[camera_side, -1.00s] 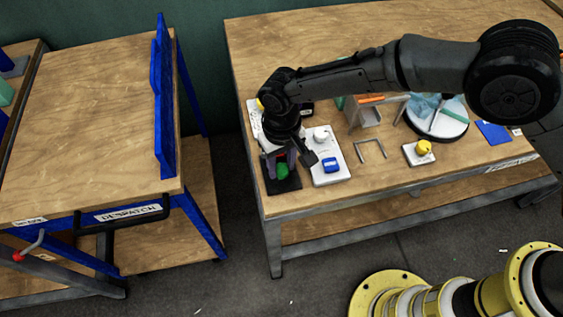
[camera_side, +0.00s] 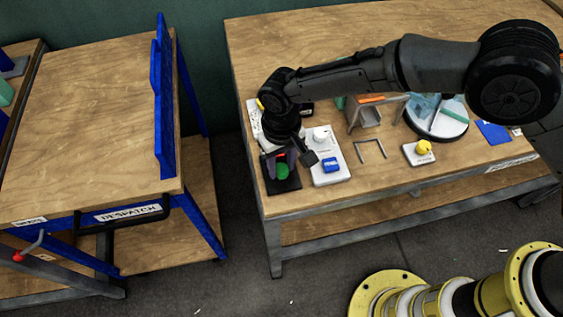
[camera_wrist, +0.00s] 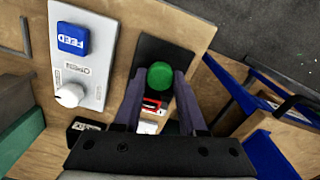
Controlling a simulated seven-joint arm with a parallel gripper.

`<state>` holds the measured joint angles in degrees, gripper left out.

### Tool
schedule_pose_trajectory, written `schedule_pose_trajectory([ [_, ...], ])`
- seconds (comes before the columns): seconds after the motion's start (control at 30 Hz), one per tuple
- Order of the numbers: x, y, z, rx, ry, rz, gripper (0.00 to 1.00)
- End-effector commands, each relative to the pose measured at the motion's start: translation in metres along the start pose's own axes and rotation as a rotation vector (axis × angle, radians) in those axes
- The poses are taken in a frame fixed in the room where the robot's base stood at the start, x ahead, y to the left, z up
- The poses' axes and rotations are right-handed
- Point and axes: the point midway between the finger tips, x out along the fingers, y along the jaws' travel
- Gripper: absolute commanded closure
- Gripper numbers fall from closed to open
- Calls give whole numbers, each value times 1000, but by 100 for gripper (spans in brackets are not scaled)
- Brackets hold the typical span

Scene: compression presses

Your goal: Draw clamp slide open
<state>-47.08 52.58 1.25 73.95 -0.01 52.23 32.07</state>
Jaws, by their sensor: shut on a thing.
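The clamp's green round knob (camera_wrist: 160,75) stands on a dark plate (camera_wrist: 172,57) in the wrist view. It also shows near the front left corner of the table in the side view (camera_side: 282,171). My gripper (camera_wrist: 158,80) points down there, one finger on each side of the knob, and is shut on it. A red part with a pale label (camera_wrist: 152,105) lies between the fingers, nearer my wrist. My wrist hides the rest of the clamp. In the side view my gripper (camera_side: 277,160) partly covers the plate.
Beside the plate is a white panel (camera_side: 320,178) with a blue FEED button (camera_side: 330,165) and a white dial (camera_side: 320,134). A grey bracket (camera_side: 370,152) and a yellow button box (camera_side: 419,157) stand farther right. A gap separates this table from the DESPATCH table (camera_side: 90,130).

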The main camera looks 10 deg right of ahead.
Motion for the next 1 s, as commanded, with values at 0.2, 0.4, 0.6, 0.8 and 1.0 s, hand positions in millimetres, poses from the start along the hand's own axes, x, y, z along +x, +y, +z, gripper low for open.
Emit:
schedule_pose_trajectory([
  [0.2,-1,0,0,0,1,0,100],
  [0.4,-1,-2,5,-1,1,0,100],
  [0.6,-1,-6,24,-1,-1,0,100],
  [0.8,-1,-7,26,0,-5,1,100],
  [1.0,-1,-8,26,-1,-4,0,34],
])
